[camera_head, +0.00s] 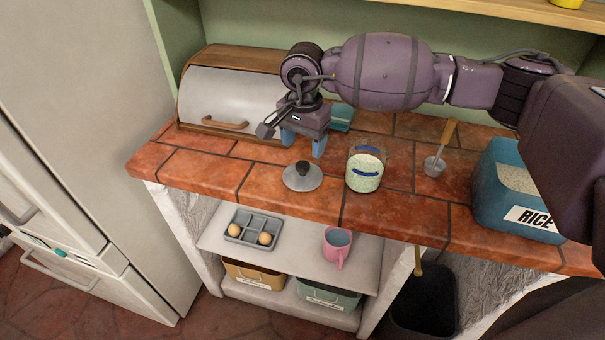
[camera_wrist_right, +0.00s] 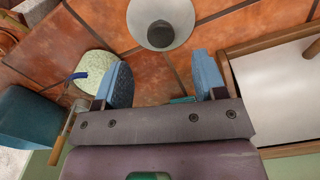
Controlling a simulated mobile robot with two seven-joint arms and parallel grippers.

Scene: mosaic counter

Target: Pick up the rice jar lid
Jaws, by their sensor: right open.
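A round grey lid (camera_head: 300,184) with a black knob (camera_head: 303,167) lies flat on the tiled counter, left of a glass jar (camera_head: 365,180) with pale green contents. The lid also shows at the top of the right wrist view (camera_wrist_right: 160,12), knob facing the camera. My right gripper (camera_head: 303,144) is open and empty, its blue fingers pointing down above the counter, just behind the lid and not touching it. In the right wrist view, its fingers (camera_wrist_right: 163,78) stand apart, with the lid beyond them. A teal box labelled RICE (camera_head: 510,199) stands open at the right. My left gripper is not in view.
A bread box (camera_head: 230,98) stands behind to the left. The shelf below (camera_head: 290,253) holds an egg tray (camera_head: 252,229) and a pink mug (camera_head: 337,247). Counter left of the lid is clear.

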